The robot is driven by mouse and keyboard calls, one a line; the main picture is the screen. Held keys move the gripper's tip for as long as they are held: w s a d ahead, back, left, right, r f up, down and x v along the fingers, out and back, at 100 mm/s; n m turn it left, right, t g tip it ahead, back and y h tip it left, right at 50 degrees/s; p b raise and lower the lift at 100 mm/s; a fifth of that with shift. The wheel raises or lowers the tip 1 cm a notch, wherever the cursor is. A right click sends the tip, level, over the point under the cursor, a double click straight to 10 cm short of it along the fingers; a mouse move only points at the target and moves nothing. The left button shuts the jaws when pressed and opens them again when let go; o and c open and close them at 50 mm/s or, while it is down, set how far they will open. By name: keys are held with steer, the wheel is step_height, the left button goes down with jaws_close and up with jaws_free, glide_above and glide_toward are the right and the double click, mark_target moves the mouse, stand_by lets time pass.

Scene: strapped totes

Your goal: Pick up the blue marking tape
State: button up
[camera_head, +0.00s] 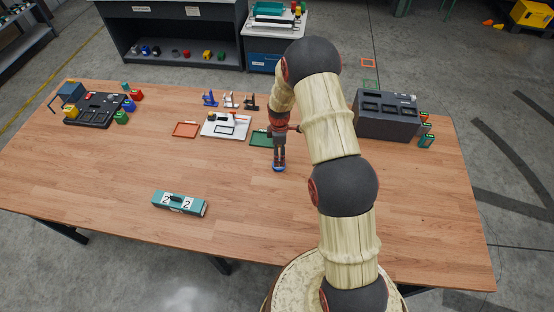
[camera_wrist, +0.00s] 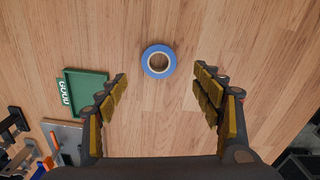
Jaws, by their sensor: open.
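The blue marking tape (camera_wrist: 159,75) is a flat ring lying on the wooden table. In the wrist view it lies near the top centre, between the lines of my two fingers and slightly beyond their tips. My gripper (camera_wrist: 160,73) is open and empty, with its fingers spread wide on either side. In the head view my gripper (camera_head: 279,158) points down over the middle of the table. A small bit of the blue tape (camera_head: 278,169) shows just under it; the rest is hidden. I cannot tell the exact height of the fingertips above the tape.
A green tray marked GOOD (camera_wrist: 86,73) lies left of my fingers. A white fixture (camera_head: 226,126), a red-orange tray (camera_head: 185,129) and a black rack (camera_head: 95,110) stand further left. A grey box (camera_head: 386,116) stands right. A teal block (camera_head: 180,203) lies front left. Table around the tape is clear.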

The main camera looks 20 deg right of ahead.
steer(key=shift+s+f, duration=0.2)
steer(key=shift+f, duration=1)
steer(key=shift+w+f+p, duration=0.15)
steer(key=shift+f+p, duration=0.2)
steer(key=shift+f, duration=0.95)
steer(key=shift+w+f+p, duration=0.1)
steer(key=shift+f+p, duration=0.2)
steer(key=shift+f, duration=1)
steer(key=shift+c, duration=1)
steer(key=c, duration=0.9)
